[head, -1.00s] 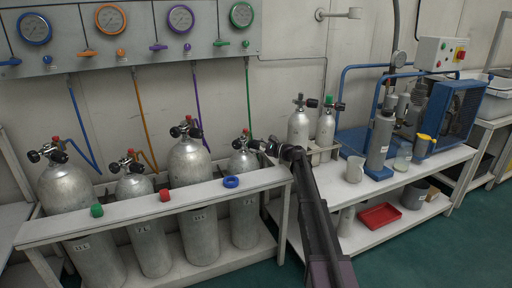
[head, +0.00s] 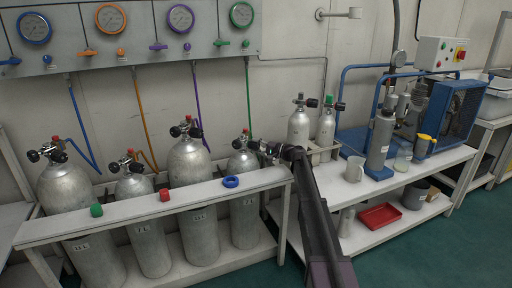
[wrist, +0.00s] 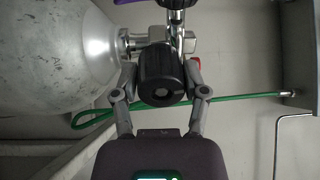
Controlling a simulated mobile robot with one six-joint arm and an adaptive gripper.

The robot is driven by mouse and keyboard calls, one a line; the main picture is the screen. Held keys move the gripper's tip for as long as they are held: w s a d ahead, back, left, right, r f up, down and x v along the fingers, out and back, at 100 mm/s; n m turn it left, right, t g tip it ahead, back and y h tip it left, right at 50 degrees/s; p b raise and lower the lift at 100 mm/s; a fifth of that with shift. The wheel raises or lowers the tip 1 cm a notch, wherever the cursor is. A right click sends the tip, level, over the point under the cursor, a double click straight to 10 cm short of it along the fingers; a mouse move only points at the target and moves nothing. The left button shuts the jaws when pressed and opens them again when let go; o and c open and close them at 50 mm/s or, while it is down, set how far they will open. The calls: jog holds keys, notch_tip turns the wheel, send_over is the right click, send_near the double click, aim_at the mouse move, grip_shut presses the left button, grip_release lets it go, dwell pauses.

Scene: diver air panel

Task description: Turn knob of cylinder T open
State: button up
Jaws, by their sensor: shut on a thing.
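The rightmost cylinder (head: 243,170) in the near rack is silver, upright, with a valve on top and a green hose (wrist: 235,98) near it. Its black knob (wrist: 160,78) sticks out from the valve toward my gripper. My gripper (wrist: 160,85) has one finger on each side of this knob and is shut on it. In the head view my gripper (head: 266,148) reaches the valve from the right and partly covers the knob. I cannot read a letter T on any cylinder.
Three more cylinders (head: 190,165) stand to the left in the rack. The rack's front rail (head: 200,190) carries green, red and blue caps. Two small cylinders (head: 299,128) and a blue-framed compressor (head: 455,110) stand on the bench at right. A gauge panel (head: 140,45) hangs above.

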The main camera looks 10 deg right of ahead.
jog(key=n, duration=0.4)
jog(key=shift+a, duration=0.1)
jog(key=shift+w+n, duration=0.1)
jog(key=shift+n, duration=1.8)
jog(key=o, duration=1.1)
jog(key=shift+f, duration=0.1)
jog(key=shift+o, duration=0.2)
